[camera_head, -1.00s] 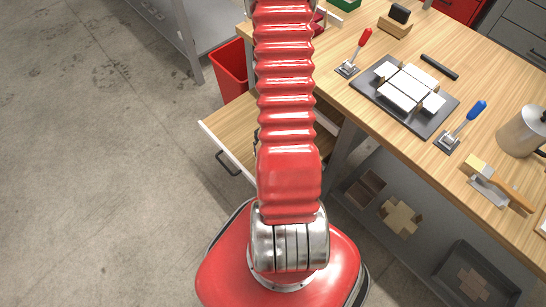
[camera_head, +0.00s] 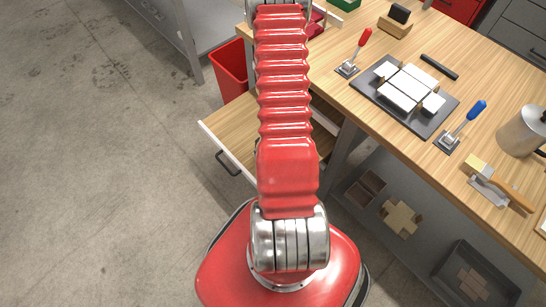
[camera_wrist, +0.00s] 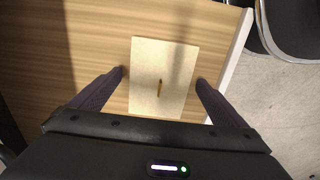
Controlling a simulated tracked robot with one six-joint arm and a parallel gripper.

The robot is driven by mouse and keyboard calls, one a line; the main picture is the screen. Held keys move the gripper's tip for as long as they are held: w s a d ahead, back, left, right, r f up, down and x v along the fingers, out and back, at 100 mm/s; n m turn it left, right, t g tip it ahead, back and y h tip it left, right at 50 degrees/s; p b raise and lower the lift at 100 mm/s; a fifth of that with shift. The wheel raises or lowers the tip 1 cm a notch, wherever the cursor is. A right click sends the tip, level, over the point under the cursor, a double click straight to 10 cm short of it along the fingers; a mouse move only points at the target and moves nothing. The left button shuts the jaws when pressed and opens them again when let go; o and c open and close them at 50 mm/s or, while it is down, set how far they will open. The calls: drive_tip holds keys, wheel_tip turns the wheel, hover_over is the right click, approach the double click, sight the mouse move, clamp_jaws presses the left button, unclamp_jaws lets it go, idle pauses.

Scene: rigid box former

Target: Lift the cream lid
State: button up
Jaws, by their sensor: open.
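The cream lid (camera_wrist: 172,58) shows in the wrist view as a pale flat rectangle with a small dark brown strip, perhaps a handle or slot, at its middle. It lies on a wooden surface. My gripper (camera_wrist: 161,78) is open, with one fingertip on each side of the lid in the picture. The fingers look apart from the lid; their height above it is hard to tell. In the head view my arm hides part of the scene, and neither the lid nor my gripper can be made out.
An open wooden drawer (camera_head: 222,130) with a white rim sticks out below the workbench (camera_head: 345,97). A red bin (camera_head: 229,70) stands behind it.

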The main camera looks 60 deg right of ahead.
drive_tip(key=shift+c, duration=0.3)
drive_tip(key=c, duration=1.1)
drive_tip(key=shift+o, duration=0.2)
drive_tip(key=shift+r, duration=0.1)
drive_tip(key=shift+r, duration=4.9)
